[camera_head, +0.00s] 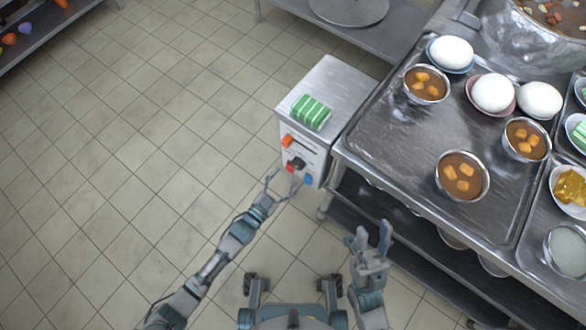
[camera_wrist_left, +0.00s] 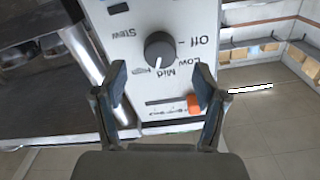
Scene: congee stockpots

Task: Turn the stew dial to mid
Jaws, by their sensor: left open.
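The stew dial is a dark round knob (camera_wrist_left: 160,50) on the white front panel (camera_head: 303,160) of a metal box. In the left wrist view the panel is upside down, with labels Off, Low, Mid and a partly legible one around the knob, and Stew to its left. The knob's white line points down, close to Mid. The knob also shows in the head view (camera_head: 297,163). My left gripper (camera_wrist_left: 161,84) is open, its fingers apart in front of the panel below the knob, not gripping it. It also shows in the head view (camera_head: 284,183). My right gripper (camera_head: 372,238) is open and empty, away from the panel.
An orange slider (camera_wrist_left: 194,104) sits near the left gripper's right finger in the wrist view. Green striped blocks (camera_head: 311,112) lie on the box. A steel counter (camera_head: 400,140) with bowls, buns and a stockpot (camera_head: 535,50) stands to the right. The tiled floor at left is clear.

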